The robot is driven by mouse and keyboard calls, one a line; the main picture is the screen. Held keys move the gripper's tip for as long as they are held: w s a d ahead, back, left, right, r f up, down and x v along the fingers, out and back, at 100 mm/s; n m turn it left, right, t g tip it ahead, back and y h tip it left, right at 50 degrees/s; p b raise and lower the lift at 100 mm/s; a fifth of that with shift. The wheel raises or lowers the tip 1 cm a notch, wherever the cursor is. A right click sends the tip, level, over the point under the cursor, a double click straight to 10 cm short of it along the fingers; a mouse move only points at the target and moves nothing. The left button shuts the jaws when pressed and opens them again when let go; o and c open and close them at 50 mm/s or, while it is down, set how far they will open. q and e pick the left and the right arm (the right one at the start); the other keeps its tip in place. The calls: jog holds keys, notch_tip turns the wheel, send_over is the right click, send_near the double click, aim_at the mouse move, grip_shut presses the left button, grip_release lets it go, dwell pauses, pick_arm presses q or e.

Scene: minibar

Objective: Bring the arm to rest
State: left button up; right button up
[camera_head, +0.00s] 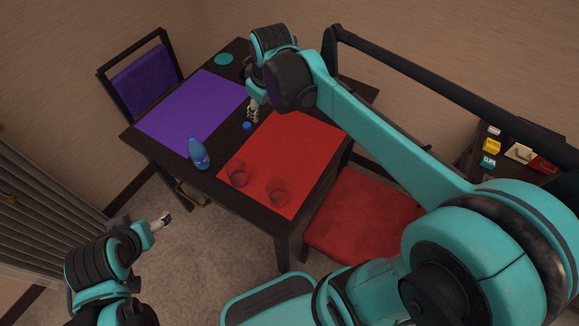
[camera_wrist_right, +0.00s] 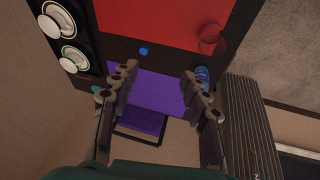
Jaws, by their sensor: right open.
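My right arm reaches in from the right in the head view, and its gripper (camera_head: 253,111) is above the dark table (camera_head: 232,190), over the strip between the purple and red mats. In the right wrist view the two fingers (camera_wrist_right: 158,92) stand wide apart with nothing between them but the view of the table and chair below. My left gripper (camera_head: 162,221) is at the lower left in the head view, over the floor and away from the table. It is too small to tell whether its jaws are apart.
A blue bottle (camera_head: 199,154) and blue cap (camera_head: 247,126) are on the table. Two clear glasses (camera_head: 237,173) (camera_head: 277,191) stand on the red mat (camera_head: 290,150). A purple mat (camera_head: 190,112), a purple chair (camera_head: 145,82) and a red chair (camera_head: 362,222) are nearby. Small boxes (camera_head: 491,146) sit right.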

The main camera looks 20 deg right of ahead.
jog(key=s+f+m+t, duration=0.1)
jog(key=s+f+m, duration=0.2)
jog(key=s, duration=0.5)
jog(key=s+f+m+t, duration=0.1)
jog(key=s+f+m, duration=0.1)
jog(key=s, duration=0.6)
jog(key=shift+s+f+m+t, duration=0.25)
jog(key=shift+f+m+t, duration=0.15)
jog(key=shift+f, duration=0.35)
